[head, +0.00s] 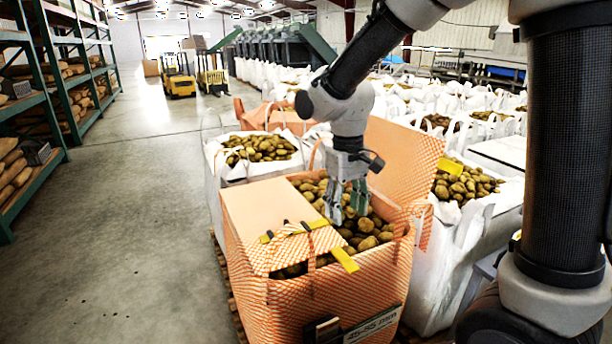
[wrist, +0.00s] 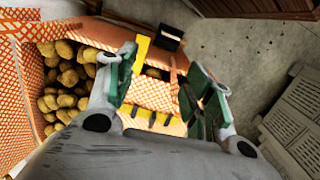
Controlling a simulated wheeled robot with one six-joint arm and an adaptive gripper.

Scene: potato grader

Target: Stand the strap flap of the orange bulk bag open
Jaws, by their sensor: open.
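The orange bulk bag (head: 330,300) stands in front of me, full of potatoes (head: 368,232). One orange flap (head: 262,208) lies across the left part of its mouth, with yellow and striped straps (head: 300,231) at its right end. Another orange flap (head: 398,160) stands up at the back right, with a yellow tag. My gripper (head: 346,205) hangs fingers down over the mouth, close to the right of the strapped flap's end; contact cannot be told. In the wrist view my gripper (wrist: 160,66) is open, with orange checked fabric (wrist: 165,92) and yellow strap pieces (wrist: 142,52) between and below its fingers.
White bulk bags (head: 440,255) of potatoes crowd the right and back. A sign (head: 372,325) reading 45-55 mm is at the bag's front. Shelving (head: 60,85) lines the left, and forklifts (head: 178,75) stand far back. The concrete floor (head: 120,220) on the left is clear.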

